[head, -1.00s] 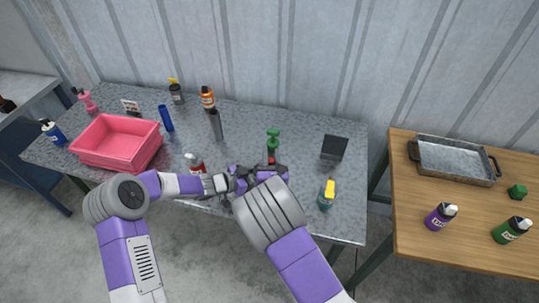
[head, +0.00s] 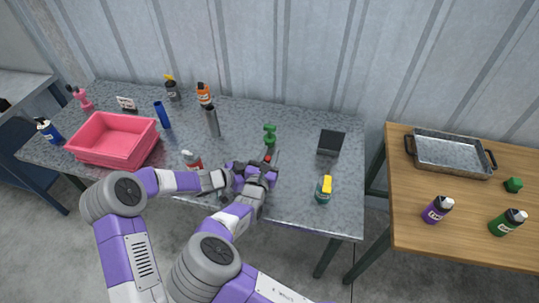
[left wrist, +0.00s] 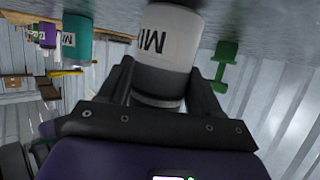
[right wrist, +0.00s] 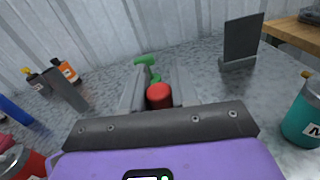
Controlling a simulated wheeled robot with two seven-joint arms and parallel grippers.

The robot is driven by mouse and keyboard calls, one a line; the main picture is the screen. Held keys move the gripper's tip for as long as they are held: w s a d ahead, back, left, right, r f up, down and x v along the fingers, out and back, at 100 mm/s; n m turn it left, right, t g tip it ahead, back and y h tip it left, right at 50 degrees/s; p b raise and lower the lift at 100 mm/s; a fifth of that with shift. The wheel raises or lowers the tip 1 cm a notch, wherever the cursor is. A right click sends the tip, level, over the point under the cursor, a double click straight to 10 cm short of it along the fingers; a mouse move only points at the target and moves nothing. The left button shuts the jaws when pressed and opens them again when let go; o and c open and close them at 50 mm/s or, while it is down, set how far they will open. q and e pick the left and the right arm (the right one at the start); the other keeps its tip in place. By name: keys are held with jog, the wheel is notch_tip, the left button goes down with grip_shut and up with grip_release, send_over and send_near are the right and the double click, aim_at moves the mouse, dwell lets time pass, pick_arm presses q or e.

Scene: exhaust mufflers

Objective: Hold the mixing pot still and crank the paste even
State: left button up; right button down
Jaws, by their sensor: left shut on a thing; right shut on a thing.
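The mixing pot (left wrist: 166,45) is a pale cylinder with a partly visible printed label and a dark upper part in the left wrist view. My left gripper (left wrist: 170,95) is shut around it, one finger on each side. In the head view my left gripper (head: 228,178) is at the table's front, and the pot is mostly hidden by my grippers. A red crank knob (right wrist: 159,95) sits between the fingers of my right gripper (right wrist: 158,92), which is shut on it. In the head view my right gripper (head: 266,165) is just right of the left one. The crank arm is hidden.
A green stand-like item (head: 269,134) is close behind my right gripper. A red-and-white container (head: 192,160) is beside my left arm. A teal bottle (head: 324,190) and a dark panel (head: 331,142) are to the right. A pink bin (head: 115,143) is at the left.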

jog(key=shift+a+f, duration=0.1)
jog(key=c, duration=0.9)
grip_release()
jog(key=shift+s, duration=0.1)
jog(key=v, duration=0.7)
jog(key=shift+s, duration=0.2)
